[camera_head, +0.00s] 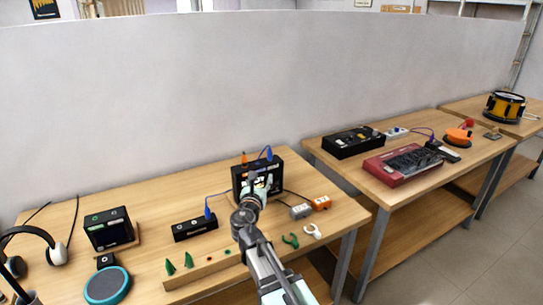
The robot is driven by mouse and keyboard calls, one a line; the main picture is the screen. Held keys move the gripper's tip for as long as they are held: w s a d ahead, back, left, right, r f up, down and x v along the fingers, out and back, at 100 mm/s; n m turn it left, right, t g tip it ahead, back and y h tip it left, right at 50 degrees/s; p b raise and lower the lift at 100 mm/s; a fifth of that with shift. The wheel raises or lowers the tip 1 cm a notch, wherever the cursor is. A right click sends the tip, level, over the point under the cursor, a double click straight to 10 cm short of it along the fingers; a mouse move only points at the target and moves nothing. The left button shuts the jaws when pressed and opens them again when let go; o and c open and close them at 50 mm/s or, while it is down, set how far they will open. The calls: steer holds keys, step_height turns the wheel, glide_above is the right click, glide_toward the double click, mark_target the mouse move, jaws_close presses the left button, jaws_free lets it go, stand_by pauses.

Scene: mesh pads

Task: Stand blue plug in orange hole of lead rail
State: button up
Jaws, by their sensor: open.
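One blue plug (268,153) stands at the top right of an upright black device (237,178). Another blue plug (207,213) stands on a low black box (194,228), with a blue lead running right toward the device. A wooden strip at the table's front edge, which looks like the lead rail (203,273), has two green pegs or plugs and small coloured spots near it. I cannot tell which spot is an orange hole; my arm may hide part of the strip. My gripper (263,180) is open in front of the device, partly covering its face; contact is unclear.
An orange plug (244,158) stands on the device's top left. Grey and orange blocks (320,203), a green clip (290,241) and a white clip (312,231) lie to the right. A round teal-rimmed pad (107,286) and headphones (56,255) are left. Wood is bare behind the low box.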

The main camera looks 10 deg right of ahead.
mark_target(269, 158)
steer(key=p+x, duration=0.3)
steer(key=x, duration=1.3)
steer(key=shift+f, duration=0.1)
steer(key=shift+s, duration=0.1)
jaws_close()
